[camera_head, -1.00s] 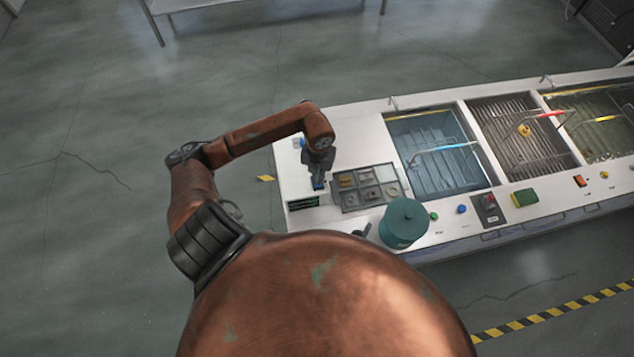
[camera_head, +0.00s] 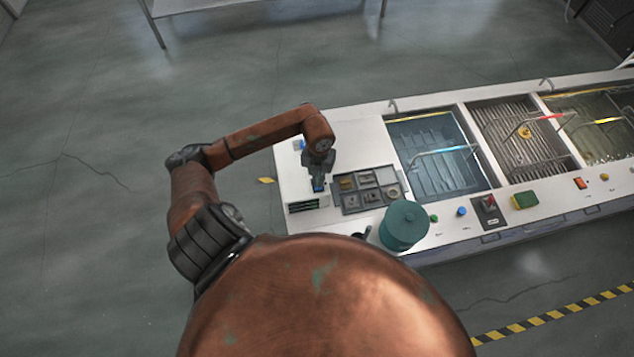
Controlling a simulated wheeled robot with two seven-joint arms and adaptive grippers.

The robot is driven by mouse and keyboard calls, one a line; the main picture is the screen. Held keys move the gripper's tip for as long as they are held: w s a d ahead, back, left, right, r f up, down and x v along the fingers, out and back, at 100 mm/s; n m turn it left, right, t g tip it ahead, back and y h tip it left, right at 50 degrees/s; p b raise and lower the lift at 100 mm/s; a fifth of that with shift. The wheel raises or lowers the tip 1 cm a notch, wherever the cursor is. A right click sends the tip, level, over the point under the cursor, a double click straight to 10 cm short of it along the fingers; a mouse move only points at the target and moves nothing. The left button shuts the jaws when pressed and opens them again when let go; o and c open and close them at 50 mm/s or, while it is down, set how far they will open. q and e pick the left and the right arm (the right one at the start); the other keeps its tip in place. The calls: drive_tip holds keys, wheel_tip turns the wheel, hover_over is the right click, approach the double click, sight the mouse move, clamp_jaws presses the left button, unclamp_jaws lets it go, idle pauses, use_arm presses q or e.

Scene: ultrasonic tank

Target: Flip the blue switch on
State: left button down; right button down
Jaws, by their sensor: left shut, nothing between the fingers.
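My left gripper (camera_head: 318,184) is shut and points down over the left end of the white bench, just left of the parts tray. A small blue patch shows right at its fingertips; I cannot tell whether it is a switch or whether the fingers touch it. Another small blue-and-white piece (camera_head: 298,145) sits behind the gripper, near the bench's far left edge. A round blue button (camera_head: 461,212) is on the front panel, well to the right of the gripper. Which way any blue switch is set is too small to tell. My right gripper is not in view.
A grey compartment tray (camera_head: 349,208) with small parts lies beside the gripper. A teal lidded container (camera_head: 404,226) stands at the bench's front. A blue-lit tank (camera_head: 432,165) and two further basins lie to the right. A red-handled switch (camera_head: 489,209) is on the front panel.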

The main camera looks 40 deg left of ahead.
use_arm(q)
drive_tip(key=shift+f+b, duration=0.35)
drive_tip(key=shift+f, duration=0.1)
idle(0.6)
drive_tip(key=shift+f+b, duration=0.6)
drive_tip(key=shift+f, duration=0.1)
drive_tip(key=shift+r, duration=0.1)
idle(0.3)
drive_tip(key=shift+r+p, duration=0.65)
drive_tip(key=shift+r, duration=0.2)
drive_tip(key=shift+r+p, duration=1.45)
drive_tip(key=shift+r, duration=1.15)
drive_tip(key=shift+f, duration=0.1)
